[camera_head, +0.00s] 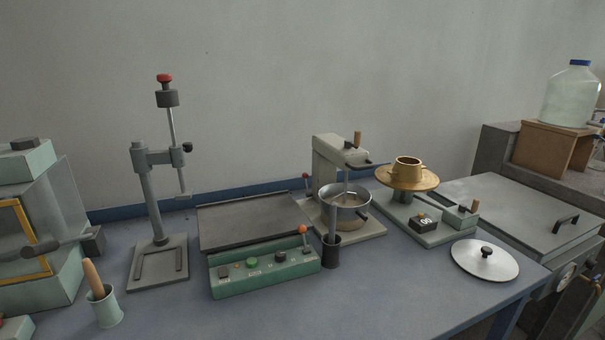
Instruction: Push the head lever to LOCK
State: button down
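A beige stand mixer (326,168) stands right of the middle of the bench, with a steel bowl (346,205) under its head. A small lever with a red knob (306,176) rises at the left side of the mixer's column. Which of these is the head lever I cannot tell, and no LOCK marking can be read. The head looks roughly level above the bowl. My gripper is not in view.
A green control box (264,271) with an orange-knobbed lever and a dark cup (332,252) holding a rod stand in front of the mixer. A brass vessel on a turntable (407,178) is to the right. A round lid (485,260) lies at front right. A tall stand (150,200) is left.

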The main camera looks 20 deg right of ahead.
aim_at(305, 175)
jog(key=i+l, duration=0.3)
jog(key=i, duration=0.2)
jog(key=i+l, duration=0.35)
jog(key=i+j+u, duration=0.05)
jog(key=i, duration=0.05)
